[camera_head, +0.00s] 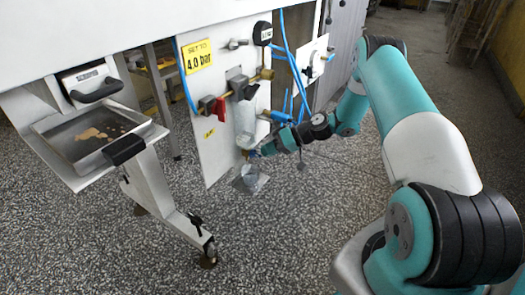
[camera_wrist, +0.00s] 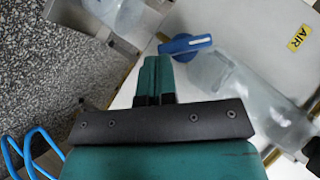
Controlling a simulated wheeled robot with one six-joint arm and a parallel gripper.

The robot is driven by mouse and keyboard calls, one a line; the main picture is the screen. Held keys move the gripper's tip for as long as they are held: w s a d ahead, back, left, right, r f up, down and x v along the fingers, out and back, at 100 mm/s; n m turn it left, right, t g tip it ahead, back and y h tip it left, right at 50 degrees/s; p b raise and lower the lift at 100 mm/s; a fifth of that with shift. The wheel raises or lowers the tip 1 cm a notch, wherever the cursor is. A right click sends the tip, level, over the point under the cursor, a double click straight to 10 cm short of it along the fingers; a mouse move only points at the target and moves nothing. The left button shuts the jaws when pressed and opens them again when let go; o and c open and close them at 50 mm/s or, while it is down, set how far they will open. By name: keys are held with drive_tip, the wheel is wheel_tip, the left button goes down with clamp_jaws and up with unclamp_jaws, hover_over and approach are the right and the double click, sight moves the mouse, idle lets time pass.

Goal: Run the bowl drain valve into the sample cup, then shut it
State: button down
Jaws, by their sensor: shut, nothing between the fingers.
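The clear filter bowl (camera_head: 244,122) hangs on the white panel; in the wrist view its clear body (camera_wrist: 238,88) lies to the right of my fingers. A blue lever (camera_wrist: 185,44) of the drain valve sits at the bowl's end, just ahead of my fingertips. My gripper (camera_wrist: 157,62) is shut and empty; a gap to the lever cannot be judged. It also shows at the panel's lower right in the head view (camera_head: 259,152). The clear sample cup (camera_head: 251,179) is below the bowl; the wrist view shows it (camera_wrist: 118,12) in a metal holder. Its contents cannot be told.
The white panel (camera_head: 208,160) carries a red-handled valve (camera_head: 220,108), a gauge (camera_head: 263,33) and a yellow 4.0 bar sign (camera_head: 197,57). Blue hoses (camera_head: 287,50) run close to my arm. A drip tray (camera_head: 88,135) stands left.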

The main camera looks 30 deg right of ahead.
drive_tip(key=shift+s+f+p, duration=0.15)
drive_tip(key=shift+f+p, duration=0.35)
drive_tip(key=shift+f, duration=0.25)
idle(0.8)
